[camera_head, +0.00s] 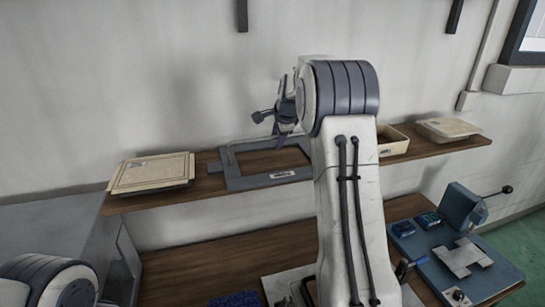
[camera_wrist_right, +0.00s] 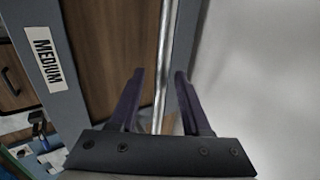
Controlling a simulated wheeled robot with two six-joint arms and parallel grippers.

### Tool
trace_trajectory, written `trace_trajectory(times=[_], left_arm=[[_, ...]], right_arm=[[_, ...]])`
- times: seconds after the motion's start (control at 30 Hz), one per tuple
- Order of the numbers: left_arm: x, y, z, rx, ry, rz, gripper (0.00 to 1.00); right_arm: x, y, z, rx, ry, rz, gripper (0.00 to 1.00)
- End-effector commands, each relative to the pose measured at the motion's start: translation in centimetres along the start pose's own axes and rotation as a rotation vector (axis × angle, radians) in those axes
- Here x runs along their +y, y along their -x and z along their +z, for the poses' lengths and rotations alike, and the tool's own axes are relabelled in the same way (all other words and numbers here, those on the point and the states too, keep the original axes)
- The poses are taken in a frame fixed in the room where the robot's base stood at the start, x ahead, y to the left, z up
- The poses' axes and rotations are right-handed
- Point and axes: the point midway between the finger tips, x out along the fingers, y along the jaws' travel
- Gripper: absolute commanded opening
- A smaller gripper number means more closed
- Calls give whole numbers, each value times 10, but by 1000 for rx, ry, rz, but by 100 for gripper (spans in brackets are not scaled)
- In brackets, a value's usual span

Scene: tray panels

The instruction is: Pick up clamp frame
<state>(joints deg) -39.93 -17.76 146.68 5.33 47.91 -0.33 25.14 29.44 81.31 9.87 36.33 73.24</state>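The clamp frame, which I take to be the grey rectangular frame (camera_head: 250,182), lies on the upper wooden shelf with a small label on its front bar. In the right wrist view its bar (camera_wrist_right: 66,80) carries a label reading MEDIUM, and wood shows through the opening. My right gripper (camera_head: 278,132) is above the frame's far side in the head view. In the right wrist view my right gripper (camera_wrist_right: 160,72) has its fingers apart, with the frame's far bar and a bright edge showing between them. I cannot tell whether they touch it. My left gripper is out of view.
A stack of beige panels (camera_head: 150,173) lies on the shelf's left end. A beige open tray (camera_head: 394,145) and another beige panel (camera_head: 447,128) are at the right. The wall (camera_head: 90,80) stands close behind. Below, a blue fixture (camera_head: 462,208) stands on the right.

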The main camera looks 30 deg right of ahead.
Motion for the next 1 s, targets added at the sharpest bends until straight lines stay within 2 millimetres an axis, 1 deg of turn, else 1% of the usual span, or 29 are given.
trace_trajectory(times=[0.03,0.1,1.0], left_arm=[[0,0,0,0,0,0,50],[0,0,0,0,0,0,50],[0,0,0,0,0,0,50]], right_arm=[[0,0,0,0,0,0,25],[0,0,0,0,0,0,0],[0,1,-1,1,0,-1,0]])
